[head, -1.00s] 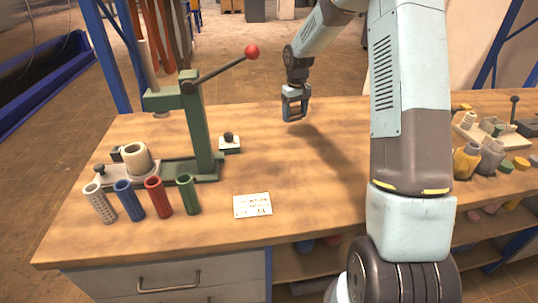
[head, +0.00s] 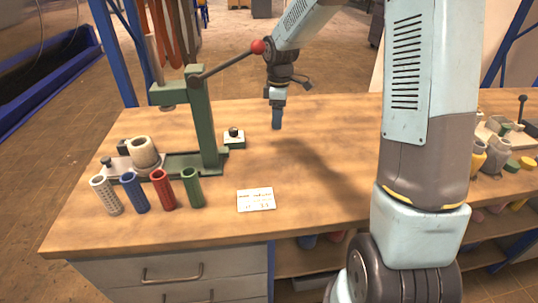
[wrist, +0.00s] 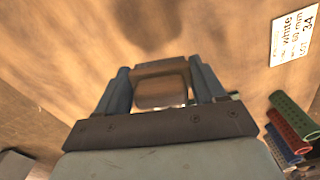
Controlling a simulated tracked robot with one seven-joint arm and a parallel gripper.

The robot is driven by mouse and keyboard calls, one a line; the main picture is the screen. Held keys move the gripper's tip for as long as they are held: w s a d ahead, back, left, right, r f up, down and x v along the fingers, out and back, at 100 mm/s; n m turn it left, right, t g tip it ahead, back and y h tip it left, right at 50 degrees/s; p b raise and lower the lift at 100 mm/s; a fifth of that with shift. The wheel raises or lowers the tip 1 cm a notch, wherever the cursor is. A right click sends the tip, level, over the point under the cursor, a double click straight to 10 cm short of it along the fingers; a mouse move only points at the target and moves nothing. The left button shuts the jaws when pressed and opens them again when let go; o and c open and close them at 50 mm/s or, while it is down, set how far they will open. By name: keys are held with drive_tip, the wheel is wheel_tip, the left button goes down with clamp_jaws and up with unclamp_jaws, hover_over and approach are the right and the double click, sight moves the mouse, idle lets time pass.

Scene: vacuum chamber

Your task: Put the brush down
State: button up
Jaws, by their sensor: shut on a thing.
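My gripper (head: 277,117) hangs above the far middle of the wooden workbench (head: 320,190), pointing down. In the wrist view my gripper (wrist: 160,82) has its two blue-grey fingers apart, with a brown block-like thing, taken as the brush (wrist: 160,92), between them. Its bristles cannot be made out, and in the head view the fingers are seen side-on and hide it. The gap between the fingertips and the bench top is hard to judge.
A green press (head: 203,125) with a red-knobbed lever stands left of my gripper. A small block with a dark knob (head: 234,138) is beside it. Bottles (head: 468,160) stand right. The bench middle is clear.

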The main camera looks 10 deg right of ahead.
sight(273, 153)
drive_tip(key=s+a+n, duration=0.2)
drive_tip(key=s, duration=0.1)
drive_tip(key=shift+r+n, duration=0.3)
drive_tip(key=shift+n, duration=0.1)
wheel_tip(273, 153, down, 10)
drive_tip(key=shift+s+a, duration=0.1)
drive_tip(key=o, duration=1.2)
drive_tip(key=shift+f, duration=0.1)
